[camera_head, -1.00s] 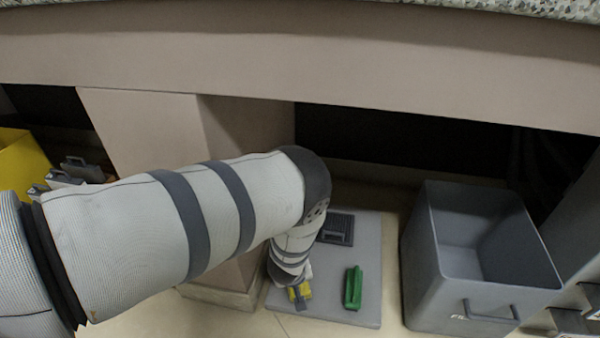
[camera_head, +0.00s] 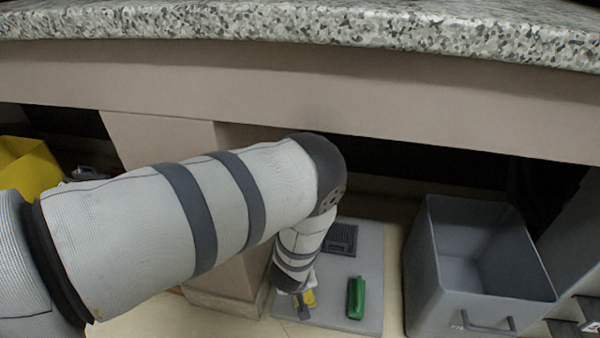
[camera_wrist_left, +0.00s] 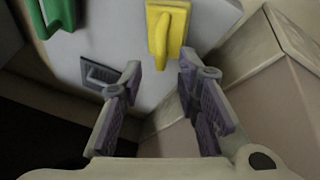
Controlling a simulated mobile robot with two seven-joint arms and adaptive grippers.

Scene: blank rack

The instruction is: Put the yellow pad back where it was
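The yellow pad (camera_head: 310,298) lies on the grey board (camera_head: 372,262) near its left edge, partly hidden by my left wrist and gripper in the head view. In the left wrist view the yellow pad (camera_wrist_left: 167,28), with a raised handle, lies beyond my fingertips. My left gripper (camera_wrist_left: 160,72) is open with nothing between its fingers. It also shows in the head view (camera_head: 301,304), small and beside the pad. The wrist view shows a gap between the fingertips and the pad. My right gripper is in neither view.
A green pad (camera_head: 356,298) and a dark grey pad (camera_head: 341,238) lie on the same board. A grey bin (camera_head: 440,290) stands to the right. A yellow container (camera_head: 27,168) is at far left. A speckled counter (camera_head: 300,28) overhangs, with a support column left of the board.

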